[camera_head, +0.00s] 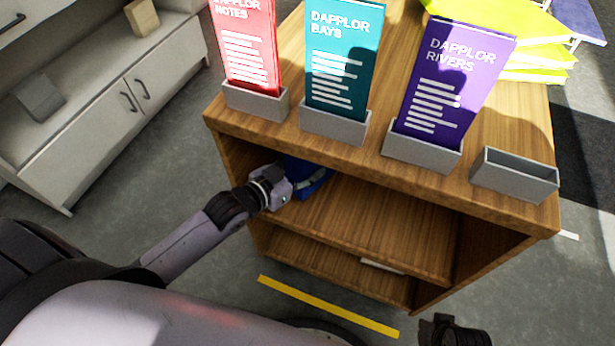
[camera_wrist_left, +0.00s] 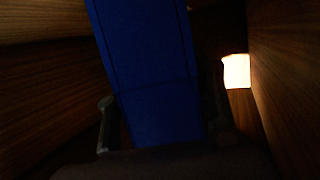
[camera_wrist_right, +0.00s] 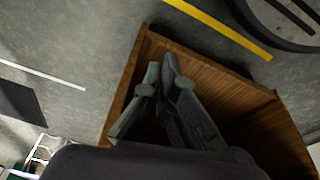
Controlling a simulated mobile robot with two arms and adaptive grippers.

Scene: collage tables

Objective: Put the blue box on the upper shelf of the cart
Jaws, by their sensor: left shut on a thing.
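The blue box (camera_head: 310,180) is inside the upper compartment of the wooden cart (camera_head: 490,200), near its left side and under the top board. My left gripper (camera_head: 284,187) reaches in from the front and is shut on it. In the left wrist view the blue box (camera_wrist_left: 150,70) stands between the two fingers (camera_wrist_left: 163,100), with dark wood on both sides. Whether it touches the upper shelf (camera_head: 385,215) is hidden. My right gripper (camera_wrist_right: 162,72) is shut and empty; in its wrist view it overlaps the cart's wood.
On the cart's top stand red (camera_head: 246,45), teal (camera_head: 341,60) and purple (camera_head: 450,85) leaflets in grey holders, and an empty grey holder (camera_head: 515,177). A white item (camera_head: 382,266) lies on the lower shelf. Yellow tape (camera_head: 325,305) marks the floor. White cabinets (camera_head: 120,100) stand left.

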